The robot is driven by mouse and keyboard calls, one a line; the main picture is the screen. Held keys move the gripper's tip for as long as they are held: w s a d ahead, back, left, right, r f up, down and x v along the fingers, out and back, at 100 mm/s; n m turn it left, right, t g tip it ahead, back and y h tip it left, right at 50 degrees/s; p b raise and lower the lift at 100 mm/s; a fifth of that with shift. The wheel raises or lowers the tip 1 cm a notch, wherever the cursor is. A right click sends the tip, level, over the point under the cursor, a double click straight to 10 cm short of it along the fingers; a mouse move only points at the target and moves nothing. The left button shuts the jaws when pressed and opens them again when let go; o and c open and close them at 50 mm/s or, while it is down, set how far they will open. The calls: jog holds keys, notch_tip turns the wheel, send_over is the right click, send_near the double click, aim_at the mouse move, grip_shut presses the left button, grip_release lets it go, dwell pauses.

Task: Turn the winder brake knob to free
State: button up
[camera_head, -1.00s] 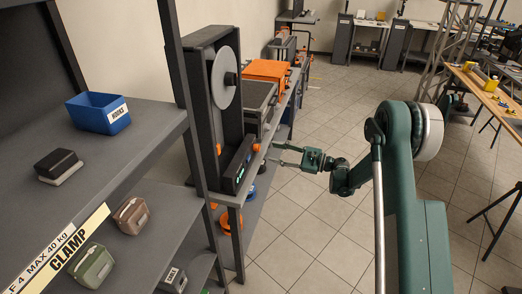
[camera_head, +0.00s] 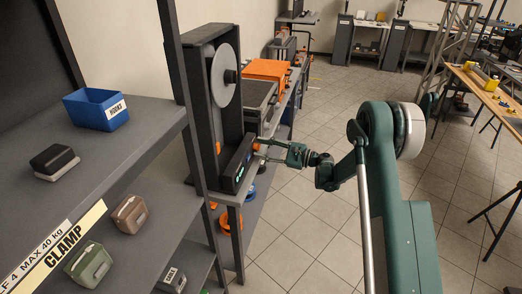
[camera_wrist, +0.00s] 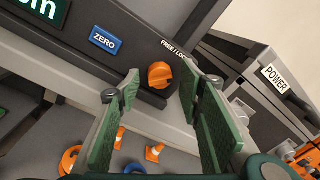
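The winder (camera_head: 212,105) is a tall dark frame with a grey disc, standing on the grey bench in the head view. Its orange brake knob (camera_wrist: 160,75) sits on the dark front panel in the wrist view, beside the label FREE/LOCK (camera_wrist: 174,50), which is partly covered by a finger. My gripper (camera_wrist: 158,95) is open, with one green finger on each side of the knob. The knob lies between and a little beyond the fingertips, and I see no contact. In the head view my gripper (camera_head: 268,150) is at the panel's right end, where it hides most of the knob.
A blue ZERO button (camera_wrist: 105,40) and a green display (camera_wrist: 42,8) are on the same panel. A grey box marked POWER (camera_wrist: 275,78) stands to the right. The shelf with a blue bin (camera_head: 97,109) is at left. Open floor lies right of the bench.

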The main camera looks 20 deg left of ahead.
jog(key=shift+a, duration=0.35)
jog(key=c, duration=0.9)
